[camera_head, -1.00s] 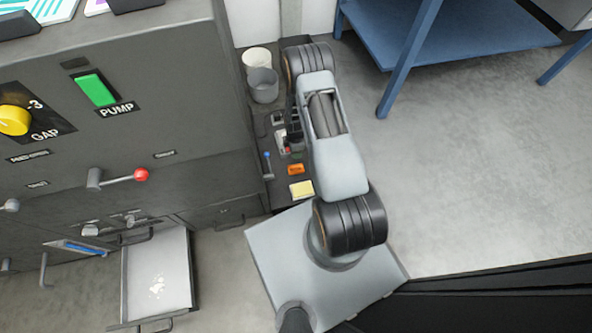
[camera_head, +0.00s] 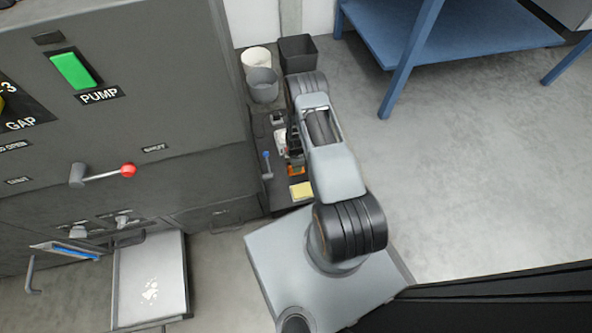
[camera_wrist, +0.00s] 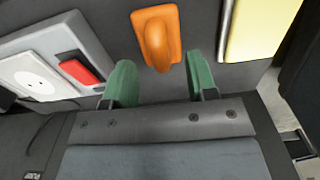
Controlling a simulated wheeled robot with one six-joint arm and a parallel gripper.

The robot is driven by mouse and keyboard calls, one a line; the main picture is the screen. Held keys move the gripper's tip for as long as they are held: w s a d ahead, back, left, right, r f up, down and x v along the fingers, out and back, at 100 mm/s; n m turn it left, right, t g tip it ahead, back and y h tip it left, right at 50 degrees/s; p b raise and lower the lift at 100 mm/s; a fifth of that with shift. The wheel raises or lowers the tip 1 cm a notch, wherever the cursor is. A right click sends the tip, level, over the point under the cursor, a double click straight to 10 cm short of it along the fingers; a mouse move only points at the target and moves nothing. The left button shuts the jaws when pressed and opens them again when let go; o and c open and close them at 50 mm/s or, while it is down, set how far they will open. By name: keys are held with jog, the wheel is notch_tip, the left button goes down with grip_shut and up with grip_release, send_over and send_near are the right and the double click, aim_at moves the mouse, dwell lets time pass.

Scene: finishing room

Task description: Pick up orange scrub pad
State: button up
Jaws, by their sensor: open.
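The orange scrub pad (camera_wrist: 158,22) has a raised grip and lies on a dark surface in the wrist view. My gripper (camera_wrist: 159,75) is open, with one green fingertip to the left of the pad's near end and one to its right. The pad shows between and beyond the fingers; I cannot tell how far above it they are. In the head view the pad (camera_head: 296,170) is partly hidden by my arm, and my gripper is mostly hidden there too.
A yellow pad (camera_head: 301,190) lies close beside the scrub pad. On the other side is a grey object with a red part (camera_wrist: 78,70). Two round containers (camera_head: 262,85) and a black bin (camera_head: 297,52) stand farther back. The grey machine (camera_head: 150,120) rises at the left.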

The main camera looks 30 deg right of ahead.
notch_tip(320, 180, down, 3)
jog(key=shift+f+b, duration=0.2)
jog(key=shift+b, duration=0.4)
jog(key=shift+c, duration=0.5)
grip_shut()
